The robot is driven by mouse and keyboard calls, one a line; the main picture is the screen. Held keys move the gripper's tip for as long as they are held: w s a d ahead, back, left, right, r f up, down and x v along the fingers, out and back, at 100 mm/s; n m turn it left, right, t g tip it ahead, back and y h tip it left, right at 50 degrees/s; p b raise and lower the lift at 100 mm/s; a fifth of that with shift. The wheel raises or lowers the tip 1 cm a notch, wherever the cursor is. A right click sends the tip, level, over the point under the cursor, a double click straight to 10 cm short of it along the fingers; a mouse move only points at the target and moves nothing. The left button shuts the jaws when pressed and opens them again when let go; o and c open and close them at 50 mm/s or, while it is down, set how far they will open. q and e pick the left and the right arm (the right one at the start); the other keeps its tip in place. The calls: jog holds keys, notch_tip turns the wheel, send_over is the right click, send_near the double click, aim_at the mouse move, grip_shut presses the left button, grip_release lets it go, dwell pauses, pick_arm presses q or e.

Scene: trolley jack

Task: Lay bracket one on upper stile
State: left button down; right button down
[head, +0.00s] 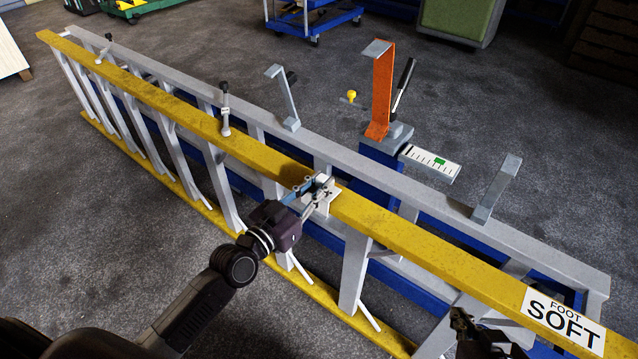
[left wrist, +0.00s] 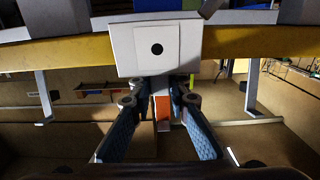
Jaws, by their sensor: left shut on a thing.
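The upper stile (head: 402,232) is the long yellow rail running across the head view, on top of slanting rungs. My left gripper (head: 312,190) is shut on a pale, block-like piece (head: 328,198), probably bracket one, at the middle of the stile. The piece overlaps the stile's top and near face; whether it bears on it is unclear. In the left wrist view the piece shows as a white plate with a dark round hole (left wrist: 157,48), in front of the yellow stile, with the blue-padded fingers (left wrist: 160,100) below it. My right gripper (head: 462,325) is dark and partly cut off; its jaws are unclear.
A grey rail (head: 415,192) runs behind the stile, over a blue frame (head: 400,278). Grey brackets (head: 284,97) (head: 497,188) and an orange bracket (head: 380,90) stand beyond. A black-topped post (head: 225,108) rises at the stile. A "FOOT SOFT" label (head: 562,320) marks the right end.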

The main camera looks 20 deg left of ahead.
pick_arm(q)
jog(key=shift+f, duration=0.15)
dwell(0.4)
jog(key=c, duration=1.7)
grip_release()
jog(key=shift+c, duration=0.2)
jog(key=v, duration=1.2)
